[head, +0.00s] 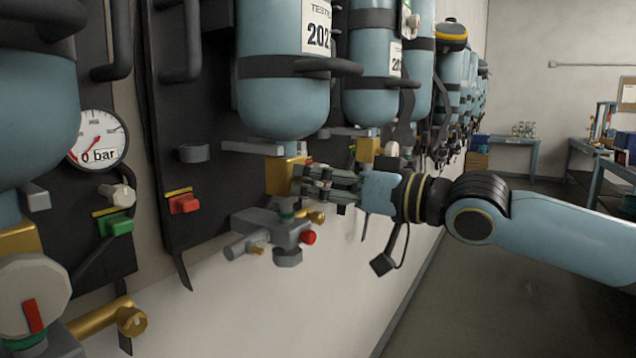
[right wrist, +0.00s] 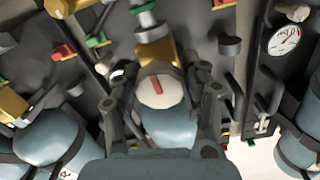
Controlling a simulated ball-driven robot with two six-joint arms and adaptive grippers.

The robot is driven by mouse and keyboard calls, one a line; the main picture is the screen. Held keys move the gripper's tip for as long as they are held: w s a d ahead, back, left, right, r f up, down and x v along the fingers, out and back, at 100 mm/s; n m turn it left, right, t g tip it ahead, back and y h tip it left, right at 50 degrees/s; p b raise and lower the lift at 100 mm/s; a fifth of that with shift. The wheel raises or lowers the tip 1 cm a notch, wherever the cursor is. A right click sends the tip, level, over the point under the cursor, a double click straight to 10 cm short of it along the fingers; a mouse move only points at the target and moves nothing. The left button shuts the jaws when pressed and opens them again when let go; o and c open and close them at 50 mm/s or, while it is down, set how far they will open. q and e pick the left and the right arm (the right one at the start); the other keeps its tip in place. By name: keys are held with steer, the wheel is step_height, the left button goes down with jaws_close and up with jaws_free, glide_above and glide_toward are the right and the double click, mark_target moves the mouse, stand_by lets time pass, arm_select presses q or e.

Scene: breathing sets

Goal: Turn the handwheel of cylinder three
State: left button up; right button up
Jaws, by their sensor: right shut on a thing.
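Upside-down light blue cylinders hang in a row on the wall, each with a brass valve below. My right gripper (head: 322,184) reaches in from the right to the brass valve (head: 282,176) under a blue cylinder (head: 283,100) tagged "TESTED". In the right wrist view, a white handwheel (right wrist: 157,96) with a red mark sits between the fingers of the right gripper (right wrist: 160,84), which is shut on it. In the head view the gripper hides this wheel. No cylinder number is readable, so I cannot tell which is three. My left gripper is not in view.
A nearer white handwheel (head: 34,297) with a red mark stands at the lower left. A gauge (head: 97,139) reads 0 bar. A grey regulator block (head: 275,232) with a red knob lies just below my right gripper. Open floor and tables (head: 515,139) are at the right.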

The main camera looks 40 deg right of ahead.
steer(key=shift+c, duration=0.8)
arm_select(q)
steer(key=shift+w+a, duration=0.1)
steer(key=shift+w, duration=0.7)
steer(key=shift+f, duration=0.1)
arm_select(e)
steer(key=shift+n, duration=0.3)
steer(key=shift+n+b, duration=0.4)
steer(key=shift+n, duration=0.1)
steer(key=shift+f+n+b, duration=0.1)
steer(key=shift+n+b, duration=0.2)
steer(key=shift+n, duration=0.6)
steer(key=n+b, duration=0.1)
steer(key=n, duration=0.3)
steer(key=shift+d+b, duration=0.1)
steer(key=shift+b, duration=0.25)
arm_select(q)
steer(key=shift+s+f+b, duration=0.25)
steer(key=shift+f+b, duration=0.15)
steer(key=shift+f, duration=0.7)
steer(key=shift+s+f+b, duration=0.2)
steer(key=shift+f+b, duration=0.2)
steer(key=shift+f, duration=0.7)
arm_select(e)
steer(key=shift+n, duration=2.1)
